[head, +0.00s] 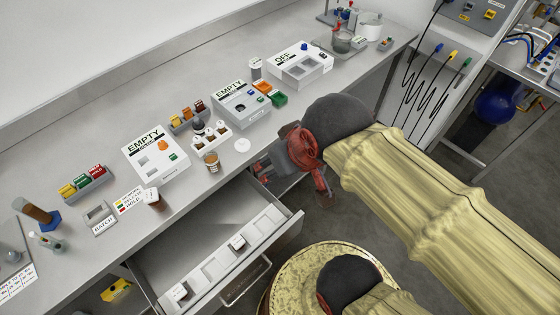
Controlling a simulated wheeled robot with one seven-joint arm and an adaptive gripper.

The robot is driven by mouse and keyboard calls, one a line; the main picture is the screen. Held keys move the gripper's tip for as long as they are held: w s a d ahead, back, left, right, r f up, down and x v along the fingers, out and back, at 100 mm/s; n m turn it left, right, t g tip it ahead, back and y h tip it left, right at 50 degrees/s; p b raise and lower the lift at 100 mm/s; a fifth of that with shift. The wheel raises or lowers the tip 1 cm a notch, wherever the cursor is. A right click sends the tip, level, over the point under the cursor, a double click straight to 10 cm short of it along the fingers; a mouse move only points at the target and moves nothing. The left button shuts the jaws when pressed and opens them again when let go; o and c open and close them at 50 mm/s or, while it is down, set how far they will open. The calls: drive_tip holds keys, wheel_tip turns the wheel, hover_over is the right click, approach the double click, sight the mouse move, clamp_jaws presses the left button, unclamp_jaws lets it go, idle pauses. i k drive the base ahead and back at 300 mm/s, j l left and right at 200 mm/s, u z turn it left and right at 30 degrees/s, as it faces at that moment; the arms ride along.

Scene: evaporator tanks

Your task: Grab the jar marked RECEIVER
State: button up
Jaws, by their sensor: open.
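I cannot read the word RECEIVER on any jar. Several small jars stand on the grey bench: a brown one with a pale top (153,199) near the front edge, an amber one (211,161) at the middle front, and a grey one with a white label (255,68) farther back. My gripper (292,174) is open and appears empty, hanging off the bench's front edge, to the right of the amber jar and apart from it. Its fingers are partly hidden by my red wrist.
An open drawer (290,222) with a compartment strip juts out below the bench. White EMPTY boxes (155,155) and (240,103), an OFF box (300,66) and a rack of colored blocks (86,183) stand on the bench. A round gold-patterned stool (283,279) is below.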

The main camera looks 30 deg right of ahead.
sight(211, 159)
drive_tip(key=i+l, duration=0.15)
drive_tip(key=l, duration=0.2)
drive_tip(key=i+l+u, duration=0.1)
drive_tip(key=l, duration=0.25)
drive_tip(key=i+l+u, duration=0.1)
drive_tip(key=i+l, duration=0.15)
drive_tip(key=l, duration=0.15)
drive_tip(key=i+l, duration=0.15)
drive_tip(key=l, duration=0.2)
